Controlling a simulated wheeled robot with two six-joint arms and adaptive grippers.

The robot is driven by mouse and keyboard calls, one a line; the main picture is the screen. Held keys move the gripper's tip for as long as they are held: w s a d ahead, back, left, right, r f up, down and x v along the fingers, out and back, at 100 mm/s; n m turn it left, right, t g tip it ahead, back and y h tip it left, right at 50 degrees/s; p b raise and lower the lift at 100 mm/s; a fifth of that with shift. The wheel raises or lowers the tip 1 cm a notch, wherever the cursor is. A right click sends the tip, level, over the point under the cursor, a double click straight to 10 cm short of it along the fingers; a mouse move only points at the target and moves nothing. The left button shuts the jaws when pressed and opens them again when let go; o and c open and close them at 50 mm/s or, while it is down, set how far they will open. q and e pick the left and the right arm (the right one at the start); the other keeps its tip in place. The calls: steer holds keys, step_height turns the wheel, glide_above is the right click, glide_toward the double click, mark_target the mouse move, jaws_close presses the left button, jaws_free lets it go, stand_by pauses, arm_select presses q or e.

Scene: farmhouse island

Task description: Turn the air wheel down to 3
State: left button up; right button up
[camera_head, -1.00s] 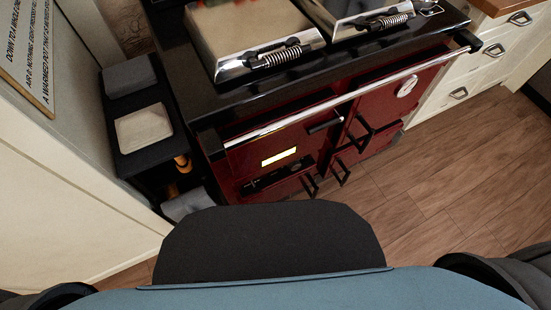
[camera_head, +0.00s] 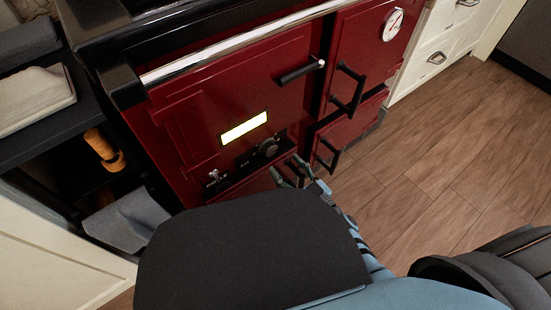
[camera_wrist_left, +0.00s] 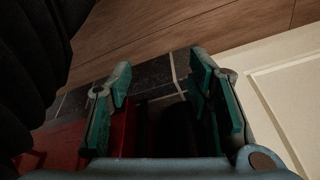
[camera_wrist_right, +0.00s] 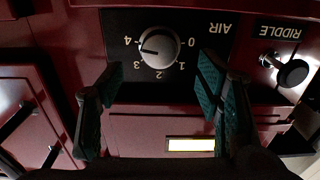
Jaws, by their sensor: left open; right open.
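The air wheel (camera_head: 268,147) is a round knob on a black panel low on the dark red range cooker. In the right wrist view, upside down, the air wheel (camera_wrist_right: 159,47) is silver with numbers 0 to 4 around it. Its pointer mark faces left, between 3 and 4. My right gripper (camera_head: 290,170) is open in front of the cooker, just below and right of the wheel in the head view. In the right wrist view the wheel shows beyond the open right gripper (camera_wrist_right: 160,82), with nothing between the fingers. My left gripper (camera_wrist_left: 160,85) is open and empty.
A lit yellow window (camera_head: 244,128) is above the panel in the head view. Black door handles (camera_head: 347,88) stick out to the right. A dark shelf (camera_head: 40,130) stands left; wood floor (camera_head: 450,150) is clear.

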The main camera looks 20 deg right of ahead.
mark_target(273, 152)
steer(key=b+x, duration=0.1)
steer(key=x, duration=0.4)
steer(key=shift+w+f+b, duration=0.15)
steer(key=shift+w+b, duration=0.05)
steer(key=shift+b, duration=0.1)
steer(key=shift+w+a, duration=0.15)
steer(key=shift+w, duration=0.2)
arm_select(q)
steer(key=shift+m, duration=0.3)
steer(key=r, duration=0.5)
steer(key=shift+d, duration=0.3)
arm_select(e)
steer(key=c, duration=1.1)
